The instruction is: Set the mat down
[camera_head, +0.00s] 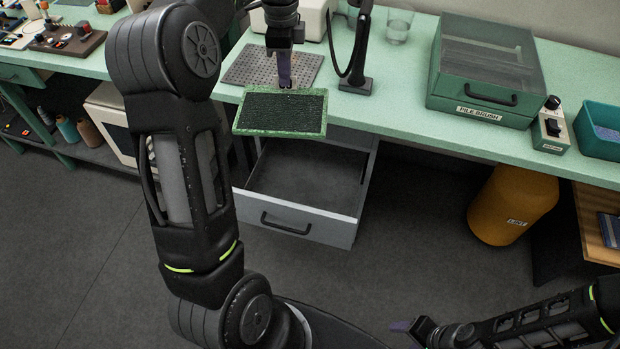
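The mat (284,112) is a dark, rough rectangle with a green border. It hangs in the air near the bench's front edge, over the open drawer. My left gripper (285,84) points down at the mat's far edge, its purple fingers shut on that edge. The mat's far edge overlaps the bench edge in the picture; I cannot tell whether it touches. My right gripper (408,327) is low at the bottom right, away from the mat and partly cut off. Whether its fingers are open or shut does not show.
The grey drawer (310,214) stands open and looks empty. On the green bench (400,110) are a perforated plate (245,66), a black stand (355,84), a "PILE BRUSH" box (490,75), a switch box (550,130) and a teal bin (600,140). A yellow "LINT" bin (510,205) stands below.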

